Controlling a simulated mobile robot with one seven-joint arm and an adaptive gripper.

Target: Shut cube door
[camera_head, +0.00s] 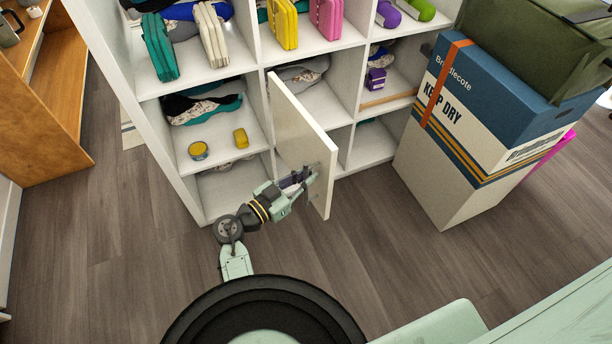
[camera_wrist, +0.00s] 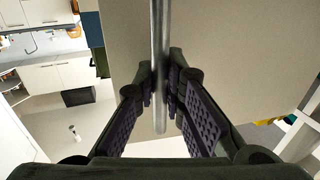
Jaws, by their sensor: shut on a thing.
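The white cube door (camera_head: 303,142) stands open from the white cube shelf (camera_head: 187,158), swung out toward me. In the wrist view the door panel (camera_wrist: 235,60) fills much of the right and middle. A metal bar handle (camera_wrist: 161,60) runs down from the top of that view. My gripper (camera_head: 306,176) is at the lower part of the door, on its handle side. In the wrist view my gripper (camera_wrist: 165,92) has its two fingers closed around the handle, one on each side. The cube behind the door is partly hidden.
A large blue and white box (camera_head: 455,140) stands right of the shelf with a green bag (camera_head: 545,45) on top. The wooden floor (camera_head: 130,250) at left is clear.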

